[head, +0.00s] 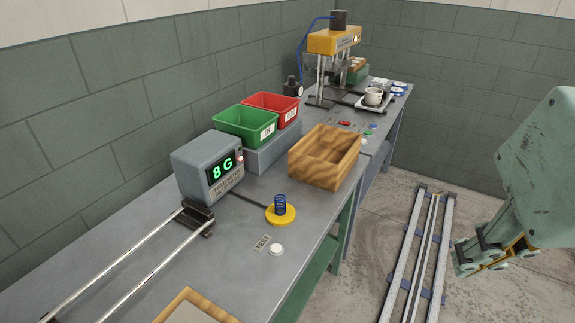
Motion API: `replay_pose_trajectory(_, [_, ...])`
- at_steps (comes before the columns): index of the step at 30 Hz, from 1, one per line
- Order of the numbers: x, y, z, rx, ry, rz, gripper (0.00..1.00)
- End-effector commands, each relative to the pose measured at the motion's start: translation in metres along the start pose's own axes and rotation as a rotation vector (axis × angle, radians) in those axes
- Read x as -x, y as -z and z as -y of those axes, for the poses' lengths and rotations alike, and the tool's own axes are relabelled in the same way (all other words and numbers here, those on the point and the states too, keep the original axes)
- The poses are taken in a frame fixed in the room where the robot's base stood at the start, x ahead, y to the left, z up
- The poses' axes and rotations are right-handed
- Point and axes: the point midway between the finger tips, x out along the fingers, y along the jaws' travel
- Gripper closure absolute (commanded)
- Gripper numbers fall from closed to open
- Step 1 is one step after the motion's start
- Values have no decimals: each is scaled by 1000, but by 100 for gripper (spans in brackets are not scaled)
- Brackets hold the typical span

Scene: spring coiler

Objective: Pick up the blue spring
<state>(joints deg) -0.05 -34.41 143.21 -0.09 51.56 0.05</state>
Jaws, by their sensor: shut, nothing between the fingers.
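The blue spring (280,204) is a small upright coil. It stands on a round yellow pan (287,217) on the grey bench, in front of the grey box with the green display (211,167), which reads "8 G". My gripper (471,248) is at the right edge of the head view, at the end of my pale green arm. It is over the floor and rails, well to the right of the spring and apart from it. It is shut and empty.
A wooden box (321,172) stands behind and right of the spring. Green (240,127) and red (278,103) bins sit behind the display box. A white button (276,250) lies in front of the pan. Two metal rods (120,262) run along the left. A yellow-topped press (333,40) stands farther back.

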Motion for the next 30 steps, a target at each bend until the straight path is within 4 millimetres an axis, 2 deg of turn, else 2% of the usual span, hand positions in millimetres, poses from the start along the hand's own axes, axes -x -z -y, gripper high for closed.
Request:
replay_pose_trajectory(9, [0,0,0,0,0,0,100])
replay_pose_trajectory(21, [0,0,0,0,0,0,65])
replay_pose_trajectory(30, [0,0,0,0,0,0,64])
